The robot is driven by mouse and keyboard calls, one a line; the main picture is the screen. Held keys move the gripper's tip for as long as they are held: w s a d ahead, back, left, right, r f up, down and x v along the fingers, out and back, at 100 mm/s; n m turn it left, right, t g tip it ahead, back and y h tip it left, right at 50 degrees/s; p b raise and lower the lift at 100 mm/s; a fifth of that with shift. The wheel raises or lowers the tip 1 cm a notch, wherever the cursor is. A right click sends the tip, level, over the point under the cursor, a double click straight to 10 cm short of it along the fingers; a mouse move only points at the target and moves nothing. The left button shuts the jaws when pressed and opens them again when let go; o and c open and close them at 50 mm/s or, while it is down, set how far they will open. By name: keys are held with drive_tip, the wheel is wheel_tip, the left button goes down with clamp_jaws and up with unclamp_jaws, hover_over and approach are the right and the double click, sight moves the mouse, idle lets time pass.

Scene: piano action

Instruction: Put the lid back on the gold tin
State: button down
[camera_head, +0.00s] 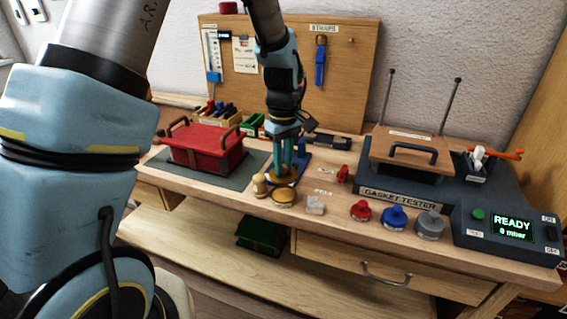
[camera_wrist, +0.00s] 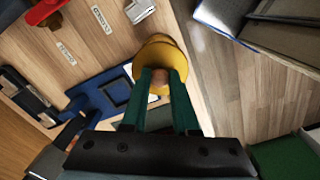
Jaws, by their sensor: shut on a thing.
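My gripper (camera_head: 286,172) points down over the front of the bench. Its teal fingers (camera_wrist: 160,100) are closed on the brown knob (camera_wrist: 159,82) of the gold lid (camera_head: 284,181). The lid is a round gold disc and also shows in the wrist view (camera_wrist: 176,92). The gold tin (camera_head: 284,199) is round and low and stands on the bench just in front of and below the lid in the head view. In the wrist view the lid and fingers hide much of what lies beneath, so I cannot tell whether lid and tin touch.
A red case (camera_head: 203,145) on a grey mat is to the left. The gasket tester (camera_head: 400,199) fills the right.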

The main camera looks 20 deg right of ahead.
drive_tip(key=shift+f+b, duration=1.8)
drive_tip(key=shift+f, duration=1.05)
drive_tip(key=shift+f+p, duration=0.15)
drive_tip(key=shift+p, duration=0.25)
idle(0.6)
drive_tip(key=shift+c, duration=0.6)
unclamp_jaws()
drive_tip(key=shift+r+p, duration=2.85)
drive_tip(key=shift+r, duration=0.75)
